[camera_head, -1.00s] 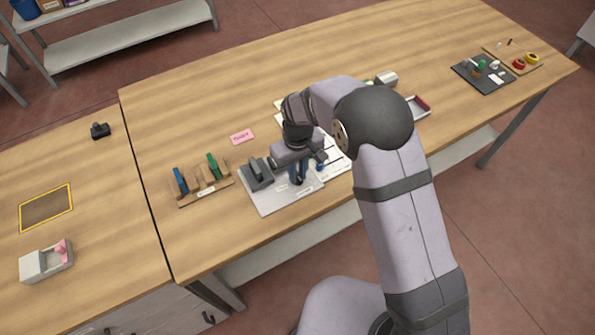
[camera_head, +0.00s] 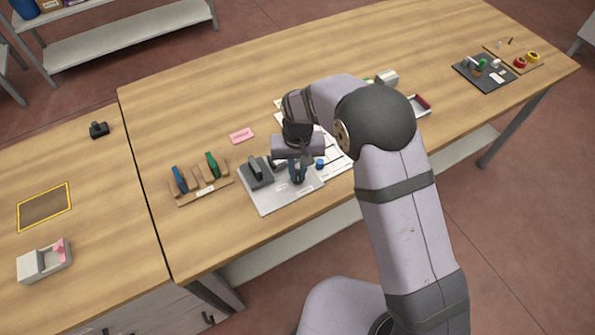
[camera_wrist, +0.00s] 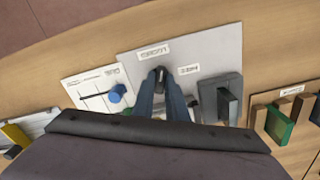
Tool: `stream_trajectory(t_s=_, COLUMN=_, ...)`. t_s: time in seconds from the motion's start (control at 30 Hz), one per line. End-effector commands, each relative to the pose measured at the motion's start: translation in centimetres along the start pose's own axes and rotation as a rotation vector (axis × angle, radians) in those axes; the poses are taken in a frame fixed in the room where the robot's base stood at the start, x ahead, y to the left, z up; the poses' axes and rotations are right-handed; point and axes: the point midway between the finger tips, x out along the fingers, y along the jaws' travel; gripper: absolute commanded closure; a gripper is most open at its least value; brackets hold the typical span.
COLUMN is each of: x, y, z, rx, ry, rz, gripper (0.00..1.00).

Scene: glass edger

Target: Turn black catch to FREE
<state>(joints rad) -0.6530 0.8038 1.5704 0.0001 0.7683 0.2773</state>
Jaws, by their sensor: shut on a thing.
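The black catch (camera_wrist: 159,72) shows as a small dark piece between my fingertips in the wrist view; most of it is hidden by the fingers. My gripper (camera_head: 297,182) has blue fingers and is shut on the catch, low over the light grey plate (camera_head: 283,203). In the wrist view, my gripper (camera_wrist: 160,77) points at the plate (camera_wrist: 205,50). Two small white labels lie on the plate, one beyond the fingertips (camera_wrist: 153,50) and one to their right (camera_wrist: 188,69). I cannot read them surely.
A dark grey block (camera_wrist: 232,103) stands on the plate right of my fingers. A white panel with a blue knob (camera_wrist: 117,93) is to the left. A wooden rack with blue and green pieces (camera_head: 202,190) stands left of the plate in the head view.

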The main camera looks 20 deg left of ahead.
Motion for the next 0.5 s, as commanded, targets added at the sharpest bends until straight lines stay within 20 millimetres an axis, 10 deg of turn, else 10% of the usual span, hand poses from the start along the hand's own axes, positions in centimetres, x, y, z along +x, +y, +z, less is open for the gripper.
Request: stream_trajectory(t_s=0.5, x=-0.07, y=-0.02, z=-0.10, rx=0.492, ry=0.003, rz=-0.002, gripper=1.00)
